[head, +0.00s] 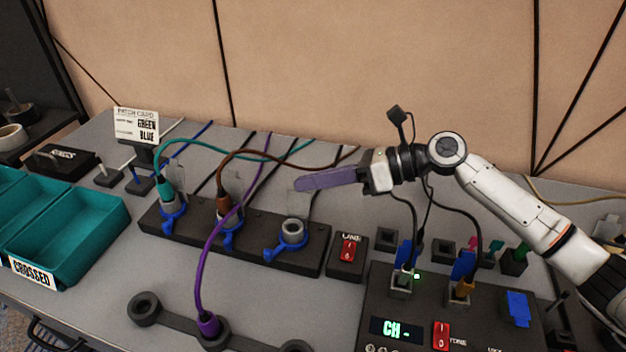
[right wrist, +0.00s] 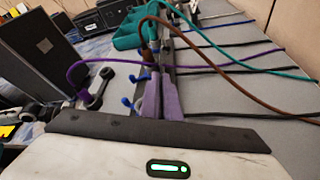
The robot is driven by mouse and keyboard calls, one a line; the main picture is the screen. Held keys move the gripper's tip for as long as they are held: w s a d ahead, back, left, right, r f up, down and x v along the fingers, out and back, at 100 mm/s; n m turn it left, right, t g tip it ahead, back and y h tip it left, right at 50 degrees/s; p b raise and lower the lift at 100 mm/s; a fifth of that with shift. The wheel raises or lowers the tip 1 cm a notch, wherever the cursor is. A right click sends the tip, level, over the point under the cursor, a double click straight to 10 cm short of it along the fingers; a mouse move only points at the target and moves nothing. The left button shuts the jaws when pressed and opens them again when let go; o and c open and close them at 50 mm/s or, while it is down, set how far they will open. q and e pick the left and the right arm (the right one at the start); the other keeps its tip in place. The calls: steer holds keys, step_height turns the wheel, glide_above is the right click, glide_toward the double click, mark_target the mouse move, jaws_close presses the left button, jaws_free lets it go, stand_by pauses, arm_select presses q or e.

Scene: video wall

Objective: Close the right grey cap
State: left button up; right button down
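The right grey cap (head: 301,207) is a thin flap standing up, open, behind the right socket (head: 293,229) of the dark socket block (head: 255,249). That socket has a blue lever in front and no plug. My right gripper (head: 300,184) reaches in from the right, its purple fingers pointing left just at the cap's top edge. I cannot tell if they touch it. In the right wrist view its fingers (right wrist: 161,95) lie close together with a thin dark gap and nothing clear between them. My left gripper is out of view.
Teal (head: 165,190) and brown (head: 236,205) plugs sit in the other sockets. A purple cable (head: 199,265) arches in front to a grey holder. A red LINE switch (head: 348,249) and a black CH panel (head: 395,328) stand to the right. Teal bins (head: 100,218) are at the left.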

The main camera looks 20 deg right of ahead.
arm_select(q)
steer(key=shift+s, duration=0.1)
